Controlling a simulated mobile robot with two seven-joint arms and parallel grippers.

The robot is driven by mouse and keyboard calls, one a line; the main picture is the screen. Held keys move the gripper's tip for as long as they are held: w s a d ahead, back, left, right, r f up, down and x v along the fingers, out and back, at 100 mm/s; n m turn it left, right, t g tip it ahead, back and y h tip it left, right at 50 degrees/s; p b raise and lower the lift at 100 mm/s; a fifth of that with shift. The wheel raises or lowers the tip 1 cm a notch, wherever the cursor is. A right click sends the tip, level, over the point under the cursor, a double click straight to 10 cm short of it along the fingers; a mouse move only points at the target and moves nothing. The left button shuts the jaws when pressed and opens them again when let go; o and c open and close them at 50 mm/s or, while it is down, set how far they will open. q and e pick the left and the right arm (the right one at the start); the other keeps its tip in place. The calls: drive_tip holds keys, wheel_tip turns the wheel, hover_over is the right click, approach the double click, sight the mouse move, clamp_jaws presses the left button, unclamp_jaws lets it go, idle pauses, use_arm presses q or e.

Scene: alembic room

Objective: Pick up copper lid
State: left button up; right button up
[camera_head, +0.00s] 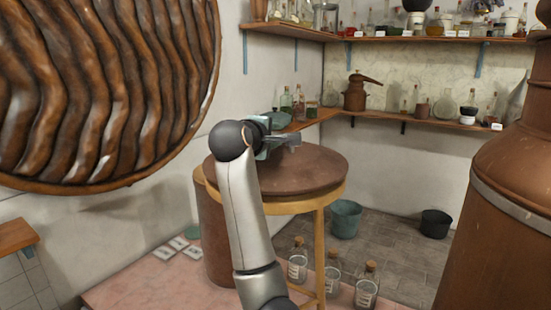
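A wide, shallow-domed brown copper lid (310,178) lies at the centre, on a round wooden frame (335,193) with legs. My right arm rises from the bottom and crosses in front of the lid's left part. My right gripper (290,139) is above the lid's far side, pointing away to the right. Nothing clearly shows in it, and its fingers are too small and edge-on to tell open from shut. Whether it touches the lid cannot be told. The arm hides part of the lid's left side. My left gripper is not in view.
A large ridged copper piece (100,85) fills the upper left, close by. A big copper vessel (505,215) stands at right. Corked jars (332,275) stand below the frame. Two buckets (345,218) (435,223) are on the floor. Wall shelves (400,117) hold glassware.

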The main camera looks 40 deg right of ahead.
drive_tip(key=shift+c, duration=0.3)
clamp_jaws()
idle(1.0)
